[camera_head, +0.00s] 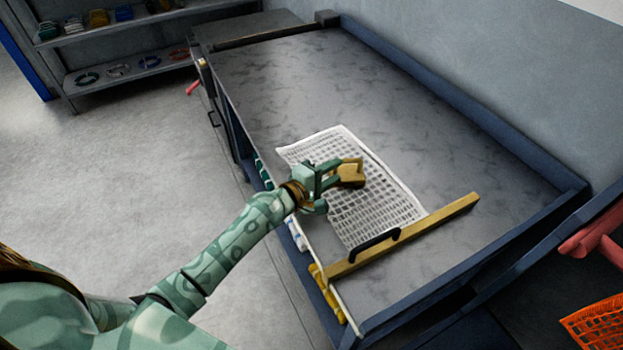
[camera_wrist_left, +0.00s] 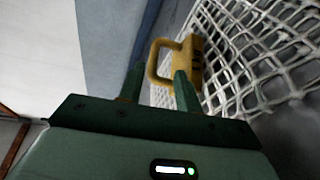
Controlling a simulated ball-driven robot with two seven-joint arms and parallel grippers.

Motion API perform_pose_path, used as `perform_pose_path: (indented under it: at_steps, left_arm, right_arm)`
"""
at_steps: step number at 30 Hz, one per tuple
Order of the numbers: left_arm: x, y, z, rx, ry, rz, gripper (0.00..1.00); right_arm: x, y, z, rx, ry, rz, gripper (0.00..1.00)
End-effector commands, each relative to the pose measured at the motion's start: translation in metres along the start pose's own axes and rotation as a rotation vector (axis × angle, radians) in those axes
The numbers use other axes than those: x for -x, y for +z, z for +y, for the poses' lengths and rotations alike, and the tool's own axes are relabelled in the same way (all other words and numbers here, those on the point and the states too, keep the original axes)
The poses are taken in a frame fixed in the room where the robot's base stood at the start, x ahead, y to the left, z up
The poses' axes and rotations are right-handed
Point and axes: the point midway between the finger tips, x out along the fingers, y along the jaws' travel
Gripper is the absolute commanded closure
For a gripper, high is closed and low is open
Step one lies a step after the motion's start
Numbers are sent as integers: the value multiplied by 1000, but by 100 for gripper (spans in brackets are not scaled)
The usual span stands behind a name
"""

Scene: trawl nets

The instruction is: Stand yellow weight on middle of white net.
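The yellow weight (camera_head: 351,175), a block with a loop handle, is over the white net (camera_head: 378,212), near its middle and slightly toward the far side. In the left wrist view the block (camera_wrist_left: 195,62) appears against the net (camera_wrist_left: 255,60); I cannot tell whether its base rests fully on it. My left gripper (camera_head: 332,176) is at the weight's handle. In the left wrist view its two fingers (camera_wrist_left: 160,80) are apart, with the handle between or just beyond their tips and a gap showing. My right gripper is not in view.
The net lies flat on a grey table (camera_head: 290,80) with raised blue edges. A yellow bar (camera_head: 440,220) with a black handle crosses the near part. An orange mesh basket (camera_head: 598,322) is at lower right. Shelves (camera_head: 130,68) stand at back left. The table's far part is clear.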

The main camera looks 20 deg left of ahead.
Motion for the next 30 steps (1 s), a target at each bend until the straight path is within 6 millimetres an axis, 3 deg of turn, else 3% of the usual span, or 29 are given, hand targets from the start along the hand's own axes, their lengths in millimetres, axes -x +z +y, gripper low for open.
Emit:
perform_pose_path:
  at_steps: [6,12,30]
  left_arm:
    - [54,0,3,-2,5,0,66]
    - [82,0,3,-1,8,0,66]
    - [87,1,4,-4,10,-2,66]
  right_arm:
    - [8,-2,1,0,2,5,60]
    - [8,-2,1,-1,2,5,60]
    - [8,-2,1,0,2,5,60]
